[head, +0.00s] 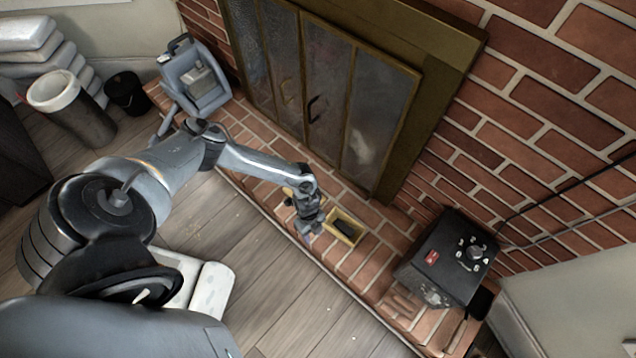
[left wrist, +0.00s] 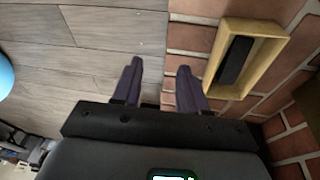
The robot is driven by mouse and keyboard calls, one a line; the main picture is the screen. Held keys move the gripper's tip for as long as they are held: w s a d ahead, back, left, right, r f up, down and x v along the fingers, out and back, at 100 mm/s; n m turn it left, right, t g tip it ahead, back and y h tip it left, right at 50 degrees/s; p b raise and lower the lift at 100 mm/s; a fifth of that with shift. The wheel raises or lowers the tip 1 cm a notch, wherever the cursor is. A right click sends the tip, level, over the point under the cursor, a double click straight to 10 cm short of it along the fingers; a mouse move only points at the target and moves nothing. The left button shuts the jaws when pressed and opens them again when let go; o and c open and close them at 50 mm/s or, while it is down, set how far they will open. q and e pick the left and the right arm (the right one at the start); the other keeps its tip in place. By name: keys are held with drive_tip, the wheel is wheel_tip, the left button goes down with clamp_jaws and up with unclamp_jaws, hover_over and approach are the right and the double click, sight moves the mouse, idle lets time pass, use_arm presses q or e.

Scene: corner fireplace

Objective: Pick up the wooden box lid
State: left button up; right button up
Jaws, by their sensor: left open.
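An open wooden box (head: 356,240) stands on the brick hearth with a black object (head: 342,228) inside. The box also shows at the upper right of the left wrist view (left wrist: 279,55). A yellowish piece (head: 289,192), possibly the lid, shows partly behind my left gripper in the head view; most of it is hidden. My left gripper (head: 304,238) is beside the box, over the hearth's front edge. Its two purple fingers stand apart in the left wrist view (left wrist: 160,72), with nothing between them. My right gripper is in neither view.
A black box with knobs (head: 448,256) stands on the hearth to the right. The glass-doored fireplace (head: 320,95) is behind. A grey-blue object (head: 195,80) stands at the hearth's left end. The wooden floor (head: 290,300) in front is mostly clear.

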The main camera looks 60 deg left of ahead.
use_arm(q)
drive_tip(key=w+a+r+y+b, duration=0.1)
drive_tip(key=w+a, duration=0.2)
drive_tip(key=a, duration=0.3)
drive_tip(key=w+a+n+t+y+b, duration=0.1)
drive_tip(key=w+a, duration=0.2)
drive_tip(key=a, duration=0.3)
drive_tip(key=w+a+r+y+b, duration=0.1)
drive_tip(key=w+a+b, duration=0.15)
drive_tip(key=a, duration=0.35)
drive_tip(key=f+b, duration=0.2)
drive_tip(key=f, duration=0.3)
drive_tip(key=shift+w+a+f+b, duration=0.25)
drive_tip(key=shift+w+a+b, duration=0.05)
drive_tip(key=shift+b, duration=0.1)
drive_tip(key=f+b, duration=0.3)
drive_tip(key=shift+s+f, duration=0.3)
drive_tip(key=shift+s, duration=0.05)
drive_tip(key=shift+f+b, duration=0.5)
drive_tip(key=shift+f, duration=0.15)
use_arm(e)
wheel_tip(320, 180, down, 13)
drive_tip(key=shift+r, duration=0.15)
use_arm(q)
drive_tip(key=shift+c, duration=0.3)
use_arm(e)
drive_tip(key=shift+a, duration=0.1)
use_arm(q)
clamp_jaws()
